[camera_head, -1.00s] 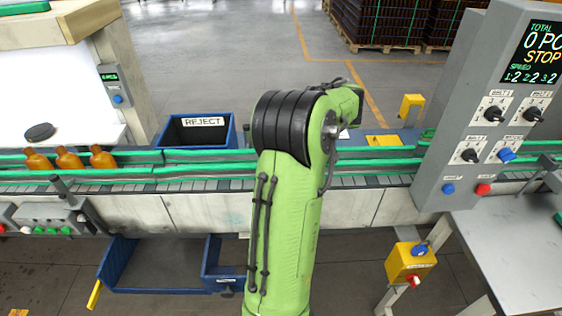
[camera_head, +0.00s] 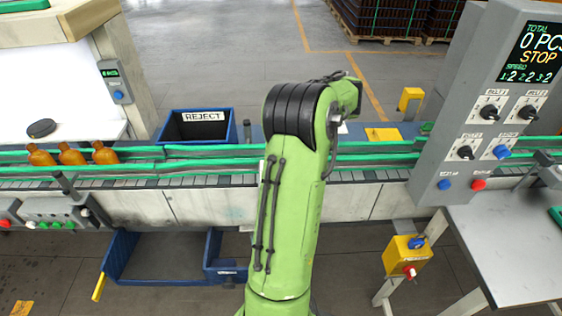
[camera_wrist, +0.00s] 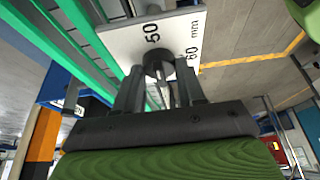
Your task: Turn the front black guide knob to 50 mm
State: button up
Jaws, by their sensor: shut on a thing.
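In the wrist view a black guide knob (camera_wrist: 158,63) stands in front of a white scale plate (camera_wrist: 120,42) marked 50, another number that looks like 60, and mm. The 50 mark is just above the knob in the picture. My gripper (camera_wrist: 162,82) has a finger on either side of the knob and is shut on it. A thin pale rod or pointer shows between the fingers; I cannot tell what it points to. In the head view my green arm hides the gripper, the knob and the plate.
Green guide rails (camera_head: 205,166) run along the conveyor. Several amber bottles (camera_head: 71,155) stand on it at the left. A blue REJECT bin (camera_head: 190,131) is behind the rails. A grey control panel (camera_head: 478,110) reading STOP rises at the right.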

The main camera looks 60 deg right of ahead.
jog(key=o, duration=1)
jog(key=p+v, duration=1)
jog(key=v, duration=0.5)
jog(key=shift+r, duration=0.35)
